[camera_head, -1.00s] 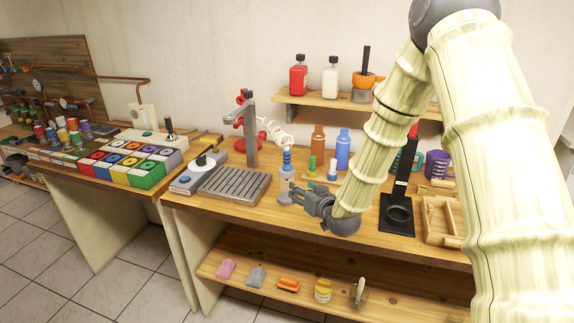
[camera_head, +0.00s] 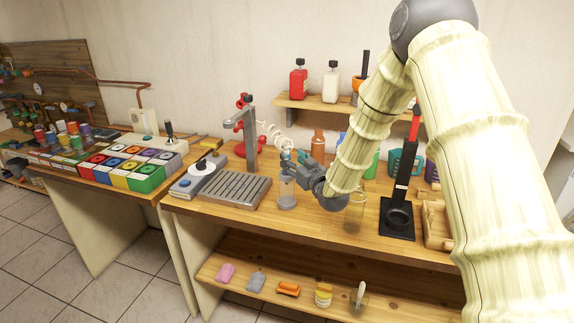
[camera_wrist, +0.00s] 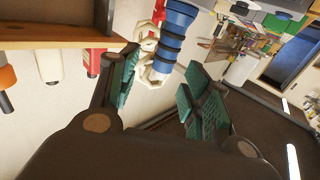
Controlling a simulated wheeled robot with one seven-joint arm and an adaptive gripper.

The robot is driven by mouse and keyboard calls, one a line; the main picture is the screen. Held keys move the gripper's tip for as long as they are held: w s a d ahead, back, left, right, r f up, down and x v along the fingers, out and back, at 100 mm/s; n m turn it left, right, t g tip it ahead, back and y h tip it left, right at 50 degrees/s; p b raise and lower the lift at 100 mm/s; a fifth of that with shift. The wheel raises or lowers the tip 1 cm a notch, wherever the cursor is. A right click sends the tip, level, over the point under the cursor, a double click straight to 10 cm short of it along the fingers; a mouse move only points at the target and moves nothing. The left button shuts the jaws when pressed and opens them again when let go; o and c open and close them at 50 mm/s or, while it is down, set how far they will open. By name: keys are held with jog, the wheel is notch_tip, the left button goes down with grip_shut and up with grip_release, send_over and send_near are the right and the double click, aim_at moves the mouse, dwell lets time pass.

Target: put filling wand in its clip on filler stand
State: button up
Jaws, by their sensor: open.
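In the wrist view the blue grip (camera_wrist: 172,42) shows between and beyond the open fingers (camera_wrist: 155,88). I cannot tell whether a finger touches it.
An orange bottle (camera_head: 318,143) stands behind my gripper. A wall shelf (camera_head: 312,101) holds a red and a white bottle. A grey device (camera_head: 199,174) sits left of the slatted tray.

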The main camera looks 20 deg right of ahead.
aim_at(289, 156)
jog(key=w+p, duration=0.1)
jog(key=w+a, duration=0.1)
jog(key=w, duration=0.1)
jog(key=shift+w+r+p, duration=0.1)
jog(key=shift+p, duration=0.3)
jog(key=shift+w+a, duration=0.1)
jog(key=shift+w, duration=0.5)
grip_shut()
